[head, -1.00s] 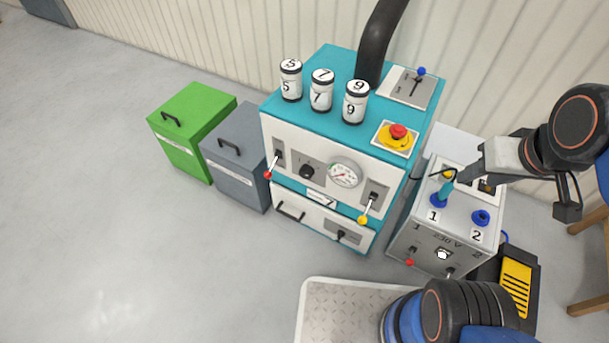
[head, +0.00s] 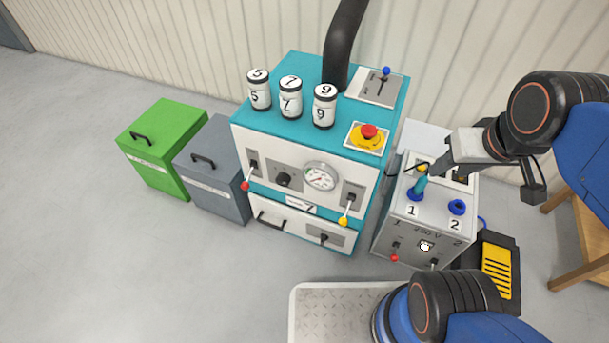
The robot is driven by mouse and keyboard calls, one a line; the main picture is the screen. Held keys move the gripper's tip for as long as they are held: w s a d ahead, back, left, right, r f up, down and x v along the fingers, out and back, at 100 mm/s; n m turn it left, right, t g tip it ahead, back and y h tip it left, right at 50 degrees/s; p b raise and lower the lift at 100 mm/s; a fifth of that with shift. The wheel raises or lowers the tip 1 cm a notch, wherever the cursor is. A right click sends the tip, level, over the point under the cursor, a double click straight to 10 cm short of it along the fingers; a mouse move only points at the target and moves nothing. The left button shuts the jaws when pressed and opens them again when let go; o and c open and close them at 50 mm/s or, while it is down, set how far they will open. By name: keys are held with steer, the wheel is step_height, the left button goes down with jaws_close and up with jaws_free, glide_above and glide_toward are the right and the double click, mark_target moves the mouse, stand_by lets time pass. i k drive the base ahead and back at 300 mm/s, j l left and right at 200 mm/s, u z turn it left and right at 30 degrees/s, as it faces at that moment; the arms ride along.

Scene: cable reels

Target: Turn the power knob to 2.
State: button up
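A grey power box (head: 405,225) stands right of the teal machine. Its front has the marks 1 and 2 with a small black-and-white knob (head: 425,246) between and below them; which way it points is too small to tell. On its top are two blue sockets, 1 and 2. A teal plug (head: 420,186) stands upright in socket 1, and socket 2 (head: 457,207) is empty. My gripper (head: 432,174) is above the box's top, close to the plug; its fingers are dark and small, and I cannot tell whether they touch the plug or are open.
The teal machine (head: 215,115) carries several numbered jars, a red emergency button (head: 369,132) and levers. Green (head: 165,120) and grey (head: 215,150) bins stand left. A black-and-yellow unit (head: 497,265) and a wooden stool (head: 580,265) are at right. Floor at left is clear.

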mark_target(283, 179)
steer(key=k+j, duration=0.2)
steer(key=k, duration=0.25)
steer(key=k+j+z, duration=0.1)
steer(key=k, duration=0.35)
steer(key=j, duration=0.1)
